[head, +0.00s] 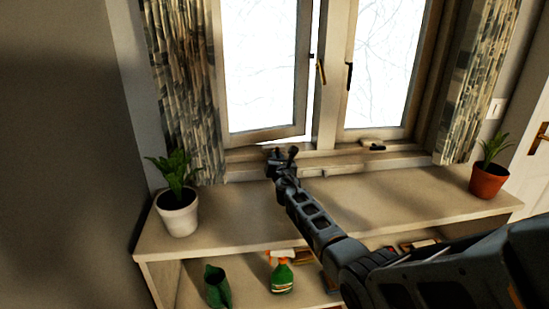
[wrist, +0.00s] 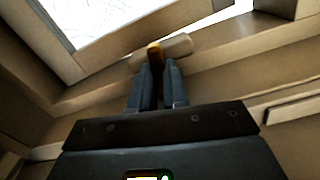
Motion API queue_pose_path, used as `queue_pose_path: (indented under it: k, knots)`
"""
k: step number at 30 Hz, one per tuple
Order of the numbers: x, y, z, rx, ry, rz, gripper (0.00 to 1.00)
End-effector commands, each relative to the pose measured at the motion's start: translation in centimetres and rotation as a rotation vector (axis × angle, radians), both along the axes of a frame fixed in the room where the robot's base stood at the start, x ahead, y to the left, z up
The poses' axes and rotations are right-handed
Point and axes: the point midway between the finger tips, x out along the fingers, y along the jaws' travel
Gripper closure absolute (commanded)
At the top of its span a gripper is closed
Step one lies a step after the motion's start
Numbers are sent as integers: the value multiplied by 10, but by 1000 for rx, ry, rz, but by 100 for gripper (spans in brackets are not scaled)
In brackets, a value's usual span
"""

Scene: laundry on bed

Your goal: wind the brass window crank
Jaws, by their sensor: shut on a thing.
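The brass window crank (wrist: 154,52) shows in the wrist view as a short brass-coloured piece between my fingertips, beside a pale rounded block (wrist: 178,46) on the window frame. My gripper (wrist: 156,80) is shut on it. In the head view my gripper (head: 281,158) is at the sill below the left window sash (head: 262,135), and it hides the crank there. The left sash stands slightly ajar, with a bright gap along its lower right edge. The right sash (head: 376,134) looks closed.
The shelf top (head: 370,195) below the sill is mostly clear. A white-potted plant (head: 178,213) stands left and a terracotta-potted plant (head: 488,181) right. A green spray bottle (head: 282,277) and a green item (head: 216,287) are below. Curtains (head: 185,80) hang beside the window.

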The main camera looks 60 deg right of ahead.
Motion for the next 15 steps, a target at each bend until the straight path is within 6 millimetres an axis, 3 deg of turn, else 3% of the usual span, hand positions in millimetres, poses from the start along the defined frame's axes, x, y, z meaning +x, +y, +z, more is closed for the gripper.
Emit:
queue_pose_path:
  k: [1,15]
  knots:
    - [-2,2,-8,-10,32,1,100]
    - [-2,2,-8,-114,152,2,100]
